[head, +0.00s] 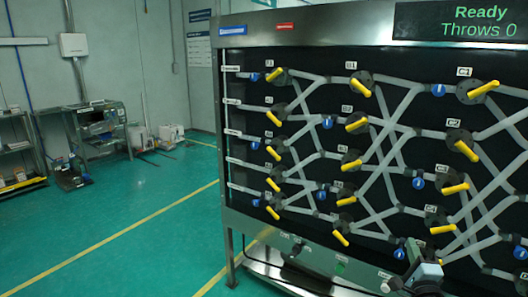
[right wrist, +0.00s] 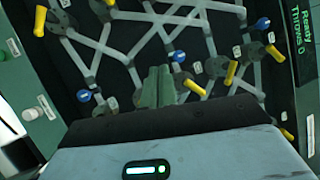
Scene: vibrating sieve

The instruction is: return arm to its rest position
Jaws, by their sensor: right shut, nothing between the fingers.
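My right gripper (head: 413,250) shows at the bottom right of the head view, in front of the lower part of the black panel. In the right wrist view its two fingers (right wrist: 157,88) are together, with nothing between them. The panel's pipes and yellow levers lie beyond the fingertips. One yellow lever (right wrist: 193,86) appears just right of them in that view; I cannot tell the exact gap. My left gripper is in neither view.
The upright black panel (head: 240,140) has several yellow levers, grey pipes and blue round tags. A display (head: 460,22) reads "Ready, Throws 0". A green button (head: 340,267) sits on the lower frame. The green floor (head: 130,220) at left is clear; shelves (head: 20,150) stand farther back.

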